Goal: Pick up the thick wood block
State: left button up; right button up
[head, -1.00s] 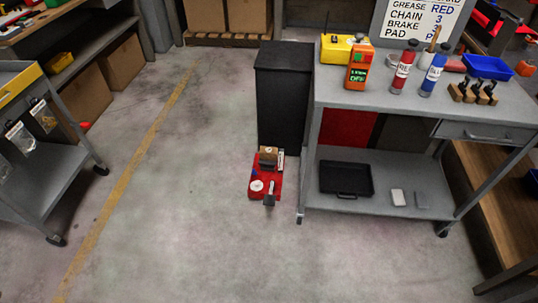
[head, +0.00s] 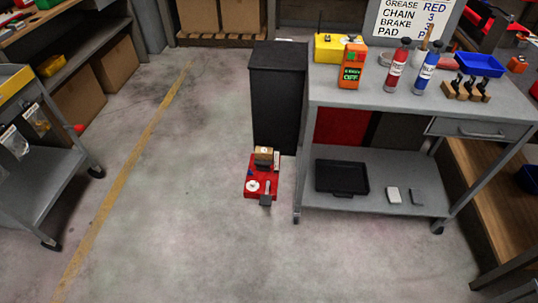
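A small brown block (head: 264,153), which looks like wood, sits at the back of a red tray or mat (head: 251,193) on the floor. The red piece lies in front of a black cabinet, left of the grey cart. A white round item (head: 253,186) and a dark-headed tool (head: 266,198) are on the red piece with it. A small light item stands beside the block. The block's thickness is hard to judge at this size. Neither of my grippers shows in the head view.
The black cabinet (head: 277,100) stands behind the red piece. A grey cart (head: 400,185) with bottles, a yellow box (head: 335,47) and a black tray (head: 342,177) is on the right. Another cart (head: 45,180) is at the left. The floor between is clear.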

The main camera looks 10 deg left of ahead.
aim_at(261, 152)
jog(key=i+j+z, duration=0.15)
jog(key=z, duration=0.2)
jog(key=i+j+z, duration=0.1)
jog(key=j+z, duration=0.25)
jog(key=i+j+z, duration=0.1)
jog(key=z, duration=0.25)
jog(key=j, duration=0.1)
